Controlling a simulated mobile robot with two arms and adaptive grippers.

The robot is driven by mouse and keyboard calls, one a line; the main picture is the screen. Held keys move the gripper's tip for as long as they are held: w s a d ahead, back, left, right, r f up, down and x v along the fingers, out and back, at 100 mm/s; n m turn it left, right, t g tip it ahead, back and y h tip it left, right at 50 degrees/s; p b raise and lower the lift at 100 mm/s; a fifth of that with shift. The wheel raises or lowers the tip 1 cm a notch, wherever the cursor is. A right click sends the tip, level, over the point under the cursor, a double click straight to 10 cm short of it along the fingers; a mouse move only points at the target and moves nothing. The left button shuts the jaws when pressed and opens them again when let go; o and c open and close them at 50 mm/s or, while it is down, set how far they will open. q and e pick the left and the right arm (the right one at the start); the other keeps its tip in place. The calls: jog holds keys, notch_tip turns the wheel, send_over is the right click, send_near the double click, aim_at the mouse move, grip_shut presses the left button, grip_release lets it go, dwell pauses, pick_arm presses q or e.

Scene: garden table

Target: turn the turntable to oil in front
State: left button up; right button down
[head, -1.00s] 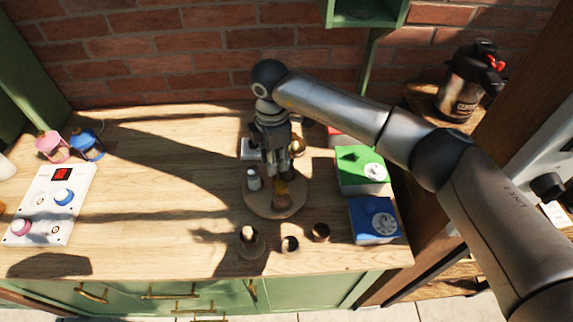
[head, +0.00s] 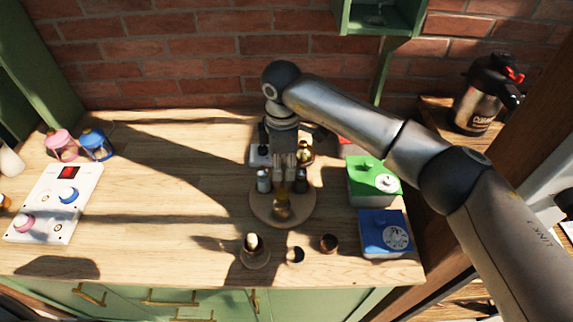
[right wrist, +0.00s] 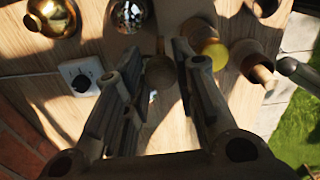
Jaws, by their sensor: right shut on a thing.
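The turntable (head: 260,211) is a round wooden disc in the middle of the counter. An amber bottle (head: 281,209), which looks like the oil, stands at its front. A pale shaker (head: 263,183) is on its left and a dark bottle (head: 301,181) on its right. My right gripper (head: 284,184) points down over the turntable. In the right wrist view its fingers (right wrist: 170,85) are closed around a dark brown, knob-like part (right wrist: 161,74), seemingly the turntable's handle; the contact is partly hidden. My left gripper is not in view.
A white control panel (head: 55,207) is at the left, with clear wood between.

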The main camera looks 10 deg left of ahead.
jog(key=shift+r, duration=0.1)
jog(key=c, duration=1.2)
grip_release()
jog(key=shift+o, duration=0.2)
notch_tip(320, 180, up, 12)
